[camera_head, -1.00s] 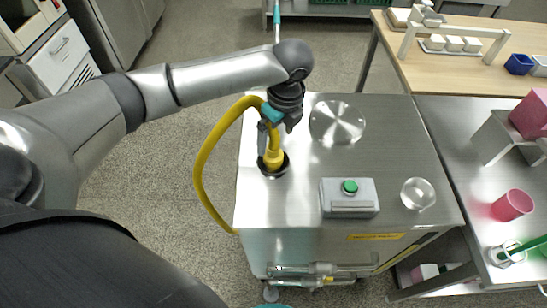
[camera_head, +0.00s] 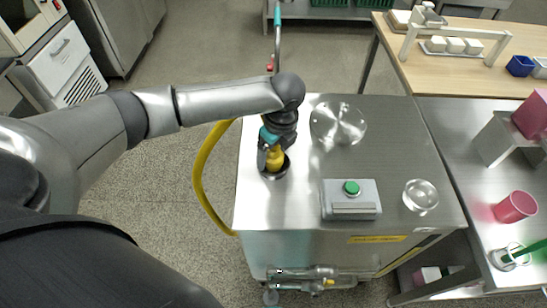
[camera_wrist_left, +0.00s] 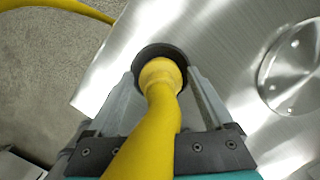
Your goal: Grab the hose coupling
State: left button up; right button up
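The yellow hose coupling (camera_head: 275,158) stands in a dark-ringed port (camera_head: 273,172) on the steel top of the mill. In the left wrist view the coupling (camera_wrist_left: 161,76) sits at the dark ring (camera_wrist_left: 178,52), with the yellow hose (camera_wrist_left: 145,135) running from it toward the camera. My left gripper (camera_head: 271,162) is down over the coupling. In the wrist view its two fingers (camera_wrist_left: 164,90) are open, one on each side of the coupling, with visible gaps. The gripper hides part of the coupling in the head view.
The yellow hose (camera_head: 200,170) loops over the mill's left edge. A round disc (camera_head: 338,124), a control box (camera_head: 350,199) with a green button and a clear dish (camera_head: 420,196) are on the mill top. A steel table (camera_head: 470,150) with a pink cup (camera_head: 515,207) stands right.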

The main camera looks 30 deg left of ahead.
pick_arm(q)
grip_shut()
dwell(0.5)
jog(key=shift+r, duration=0.1)
